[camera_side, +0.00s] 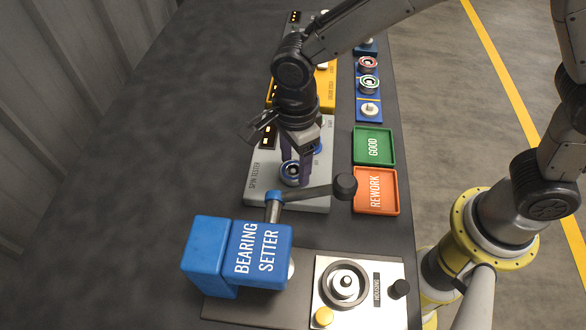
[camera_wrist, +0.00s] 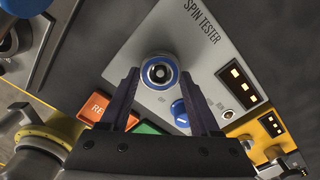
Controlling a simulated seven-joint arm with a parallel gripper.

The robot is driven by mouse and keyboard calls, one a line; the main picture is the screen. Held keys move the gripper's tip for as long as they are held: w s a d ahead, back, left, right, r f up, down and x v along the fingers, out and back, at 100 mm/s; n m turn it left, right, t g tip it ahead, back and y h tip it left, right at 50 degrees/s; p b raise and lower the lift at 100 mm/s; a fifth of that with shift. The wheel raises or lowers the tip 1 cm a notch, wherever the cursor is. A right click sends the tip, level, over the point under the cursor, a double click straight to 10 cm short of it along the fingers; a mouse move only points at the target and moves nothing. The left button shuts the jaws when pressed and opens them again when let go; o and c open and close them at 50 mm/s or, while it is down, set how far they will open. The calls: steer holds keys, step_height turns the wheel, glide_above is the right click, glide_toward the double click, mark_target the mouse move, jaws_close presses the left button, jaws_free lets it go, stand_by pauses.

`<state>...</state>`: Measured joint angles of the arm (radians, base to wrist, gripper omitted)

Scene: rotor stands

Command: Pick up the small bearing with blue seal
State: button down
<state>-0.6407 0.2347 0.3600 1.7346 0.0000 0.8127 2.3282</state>
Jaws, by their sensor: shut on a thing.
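The small bearing with the blue seal (camera_wrist: 159,73) is a metal ring with a blue band and a dark centre. It is over the grey spin tester (camera_wrist: 185,45), between the fingertips of my gripper (camera_wrist: 158,76). In the side view the bearing (camera_side: 291,170) shows at the dark fingers of my gripper (camera_side: 294,173), which points down over the spin tester (camera_side: 262,190). My gripper is shut on the bearing. Whether the bearing rests on the tester or hangs just above it, I cannot tell.
The blue bearing setter (camera_side: 262,255) and its black-knobbed lever (camera_side: 345,187) stand in front of the tester. A green GOOD tray (camera_side: 389,160) and orange REWORK tray (camera_side: 360,205) lie right. Bearings with red (camera_side: 368,63) and green seals (camera_side: 368,83) sit behind. A round fixture (camera_side: 371,300) is in front.

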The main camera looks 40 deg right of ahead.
steer(key=shift+r, duration=0.5)
step_height(320, 180, up, 2)
steer(key=shift+r, duration=0.15)
steer(key=s+d+r, duration=0.8)
steer(key=s+r, duration=0.3)
steer(key=r, duration=0.1)
steer(key=shift+d+r, duration=0.2)
steer(key=shift+r, duration=0.15)
steer(key=shift+s, duration=0.1)
